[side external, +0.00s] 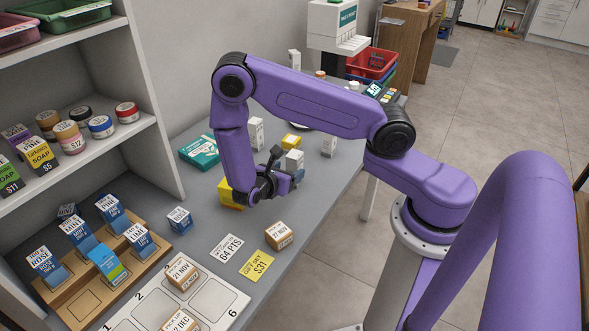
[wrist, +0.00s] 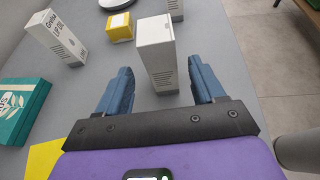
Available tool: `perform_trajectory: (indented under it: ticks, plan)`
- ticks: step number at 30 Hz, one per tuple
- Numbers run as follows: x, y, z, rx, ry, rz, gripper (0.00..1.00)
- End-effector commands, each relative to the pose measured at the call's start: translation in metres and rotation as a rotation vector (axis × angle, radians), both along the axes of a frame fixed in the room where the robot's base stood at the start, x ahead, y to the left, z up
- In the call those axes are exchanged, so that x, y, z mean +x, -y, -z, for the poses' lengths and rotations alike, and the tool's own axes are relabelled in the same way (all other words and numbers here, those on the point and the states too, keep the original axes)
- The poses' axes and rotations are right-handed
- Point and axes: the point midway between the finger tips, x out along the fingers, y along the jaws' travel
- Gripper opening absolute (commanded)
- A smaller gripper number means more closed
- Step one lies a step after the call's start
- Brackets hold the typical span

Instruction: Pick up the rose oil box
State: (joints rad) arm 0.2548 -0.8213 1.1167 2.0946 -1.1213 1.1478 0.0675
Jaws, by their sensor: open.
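My gripper (wrist: 160,66) is open, its two blue fingers apart and low over the grey counter. A pale white box (wrist: 157,40) stands upright just ahead of and between the fingertips, with a gap on each side. In the side view this box (side external: 294,158) is beside my gripper (side external: 286,168), partly covered by it. Its name cannot be read, so I cannot tell if it is the rose oil box. Another white box, marked as lip oil (wrist: 55,38), stands at the left in the wrist view. It also shows in the side view (side external: 256,130).
A small yellow box (wrist: 120,28) and another white box (wrist: 176,9) stand behind. A teal box (side external: 199,151) lies left. A wooden rack (side external: 85,304) with blue boxes, a numbered white tray (side external: 213,296) and a brown box (side external: 279,235) are in front. Shelves (side external: 99,149) rise at left.

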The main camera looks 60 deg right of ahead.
Motion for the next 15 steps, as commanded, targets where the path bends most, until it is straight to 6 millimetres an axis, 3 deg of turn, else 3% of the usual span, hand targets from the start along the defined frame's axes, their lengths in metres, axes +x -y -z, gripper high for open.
perform_trajectory:
  ticks: [8, 15]
  plan:
    - [0.001, 0.018, 0.007, 0.0, 0.0, 0.0, 0.68]
    - [0.001, 0.05, 0.016, 0.001, -0.001, 0.003, 0.68]
